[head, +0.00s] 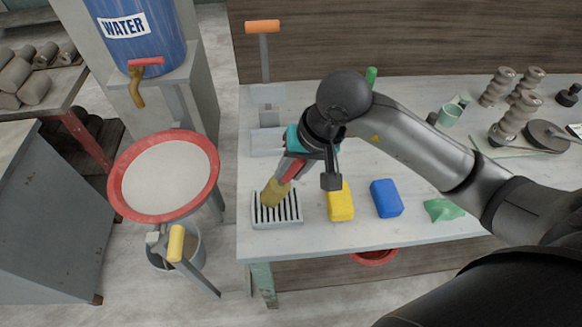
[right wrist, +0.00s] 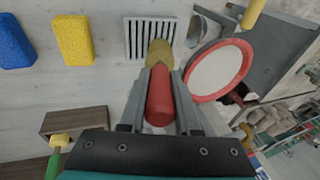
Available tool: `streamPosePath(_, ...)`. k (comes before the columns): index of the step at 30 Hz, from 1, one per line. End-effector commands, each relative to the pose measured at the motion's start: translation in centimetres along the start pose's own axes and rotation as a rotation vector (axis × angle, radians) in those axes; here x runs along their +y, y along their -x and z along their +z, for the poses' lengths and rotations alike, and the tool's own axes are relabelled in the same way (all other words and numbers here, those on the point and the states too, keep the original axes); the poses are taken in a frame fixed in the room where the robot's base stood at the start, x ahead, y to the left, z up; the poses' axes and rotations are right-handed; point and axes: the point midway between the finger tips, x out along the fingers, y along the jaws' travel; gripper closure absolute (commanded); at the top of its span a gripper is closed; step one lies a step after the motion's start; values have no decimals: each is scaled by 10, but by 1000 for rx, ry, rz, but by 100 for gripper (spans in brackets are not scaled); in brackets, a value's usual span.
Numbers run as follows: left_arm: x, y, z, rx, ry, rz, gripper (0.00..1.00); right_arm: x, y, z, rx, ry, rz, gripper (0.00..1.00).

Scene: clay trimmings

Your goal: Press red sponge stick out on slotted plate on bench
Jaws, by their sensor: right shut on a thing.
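The sponge stick has a red handle (right wrist: 160,97) and a yellow-brown sponge head (head: 275,190). My right gripper (head: 292,165) is shut on the red handle, and the stick tilts with its head down and to the left. The slotted plate (head: 290,224) is a pale grey block with dark slots at the bench's front left corner. In the head view the sponge head overlaps the plate's slots; whether it is squeezed against them I cannot tell. In the right wrist view the sponge head (right wrist: 160,50) lies at the edge of the slotted plate (right wrist: 148,22). My left gripper is not in view.
A yellow sponge (head: 340,203) and a blue sponge (head: 386,198) lie right of the plate on the bench (head: 310,242). A green cloth (head: 442,210) lies further right. A red-rimmed basin (head: 116,178) stands left of the bench, below a blue water barrel (head: 140,50).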

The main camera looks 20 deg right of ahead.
Motion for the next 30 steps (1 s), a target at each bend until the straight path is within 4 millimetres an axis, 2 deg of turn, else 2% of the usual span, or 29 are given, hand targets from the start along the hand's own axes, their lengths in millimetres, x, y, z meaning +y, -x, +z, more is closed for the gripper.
streamPosePath(30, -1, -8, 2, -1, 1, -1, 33, 2, -7, 2, -1, 0, 1, 100)
